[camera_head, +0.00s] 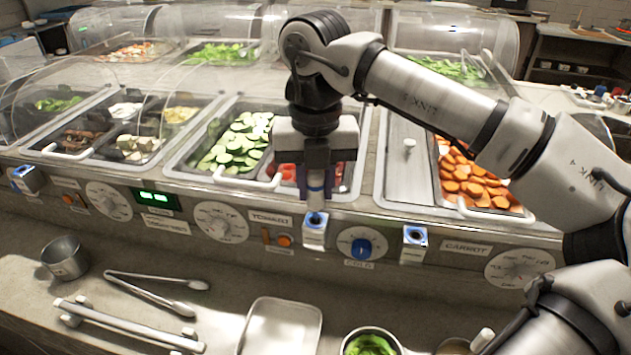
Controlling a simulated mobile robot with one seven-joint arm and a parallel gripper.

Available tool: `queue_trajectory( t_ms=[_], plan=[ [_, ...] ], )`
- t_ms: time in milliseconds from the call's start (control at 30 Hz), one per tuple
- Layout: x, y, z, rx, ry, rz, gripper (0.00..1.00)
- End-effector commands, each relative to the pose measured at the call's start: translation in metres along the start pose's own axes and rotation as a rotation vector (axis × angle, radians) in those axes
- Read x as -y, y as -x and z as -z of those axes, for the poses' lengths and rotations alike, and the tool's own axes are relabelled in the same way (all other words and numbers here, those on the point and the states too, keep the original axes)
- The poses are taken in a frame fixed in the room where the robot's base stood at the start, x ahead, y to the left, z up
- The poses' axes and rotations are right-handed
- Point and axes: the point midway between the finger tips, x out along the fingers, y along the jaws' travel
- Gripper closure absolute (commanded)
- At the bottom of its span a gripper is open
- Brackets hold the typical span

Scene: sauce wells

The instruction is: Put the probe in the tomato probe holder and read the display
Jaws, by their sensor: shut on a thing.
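My gripper (316,180) points down in front of the tomato well and is shut on the probe (316,197), a slim pale upright stick. The probe's lower end meets the blue top of a white probe holder (314,235) on the counter front. I cannot tell how deep it sits in the opening. This holder is just right of the tomato label (270,217). Red tomato pieces (288,172) show partly behind my gripper. The display (154,199) glows green at the left; its digits are too small to read.
Another holder (414,240) stands to the right, past a blue knob (361,247). Cucumber (238,143) and carrot (474,180) wells flank the tomato. Tongs (155,290), a metal cup (64,257), a tray (281,325) and a green-filled bowl (371,344) occupy the front ledge.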

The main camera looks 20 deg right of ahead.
Motion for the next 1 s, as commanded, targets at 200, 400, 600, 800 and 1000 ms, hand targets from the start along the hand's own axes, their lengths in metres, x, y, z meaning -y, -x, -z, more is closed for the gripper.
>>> queue_trajectory(
  t_ms=[200, 400, 600, 800, 1000],
  plan=[
    [0.000, -0.006, 0.000, 0.000, 0.000, 0.000, 0.98],
    [0.000, -0.011, 0.000, 0.000, 0.000, 0.000, 0.98],
    [0.000, -0.016, 0.000, 0.000, 0.000, 0.000, 0.98],
    [0.000, -0.021, 0.000, 0.000, 0.000, 0.000, 0.98],
    [0.000, -0.025, 0.000, 0.000, 0.000, 0.000, 0.98]
  ],
)
